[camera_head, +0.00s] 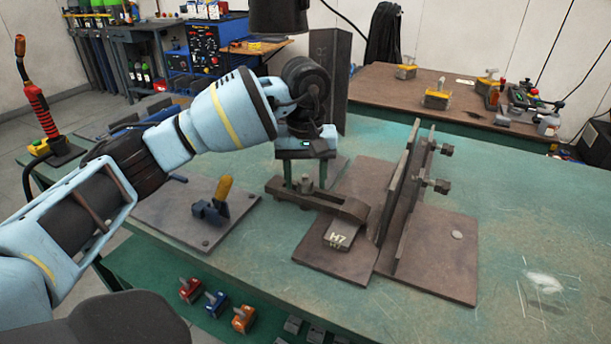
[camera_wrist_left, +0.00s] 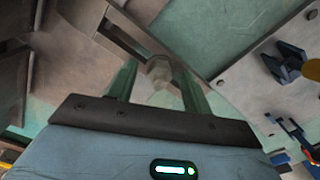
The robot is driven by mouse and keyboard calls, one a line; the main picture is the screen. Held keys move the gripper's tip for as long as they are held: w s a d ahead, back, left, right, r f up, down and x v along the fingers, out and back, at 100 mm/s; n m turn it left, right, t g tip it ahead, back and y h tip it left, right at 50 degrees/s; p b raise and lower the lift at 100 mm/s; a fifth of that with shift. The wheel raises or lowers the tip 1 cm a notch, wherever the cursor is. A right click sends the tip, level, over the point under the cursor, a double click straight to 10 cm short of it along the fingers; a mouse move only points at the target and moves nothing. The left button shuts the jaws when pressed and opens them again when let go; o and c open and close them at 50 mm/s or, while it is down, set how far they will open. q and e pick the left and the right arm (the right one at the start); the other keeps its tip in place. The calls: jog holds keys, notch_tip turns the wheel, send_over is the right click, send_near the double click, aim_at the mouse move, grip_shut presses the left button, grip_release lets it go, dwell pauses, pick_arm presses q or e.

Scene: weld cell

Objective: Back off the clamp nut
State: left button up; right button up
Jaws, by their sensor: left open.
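The clamp nut (camera_head: 306,183) sits on the clamp's stud near the left end of the dark clamp strap (camera_head: 345,207). The strap's right end bears on a block marked H7 (camera_head: 340,235). My left gripper (camera_head: 304,176) points down from above with its two green fingers apart, one on each side of the nut. In the left wrist view the pale nut (camera_wrist_left: 158,72) shows between the open fingers (camera_wrist_left: 160,85), with what looks like a gap on either side. The strap's slot (camera_wrist_left: 125,38) shows beyond it. My right gripper is not in view.
Upright plates (camera_head: 402,200) stand on a brown base plate just right of the clamp. A blue clamp with a yellow handle (camera_head: 212,203) stands on a plate to the left. The green table (camera_head: 530,240) is clear at the right.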

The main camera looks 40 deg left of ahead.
pick_arm(q)
jog(key=c, duration=0.7)
jog(key=shift+c, duration=1.3)
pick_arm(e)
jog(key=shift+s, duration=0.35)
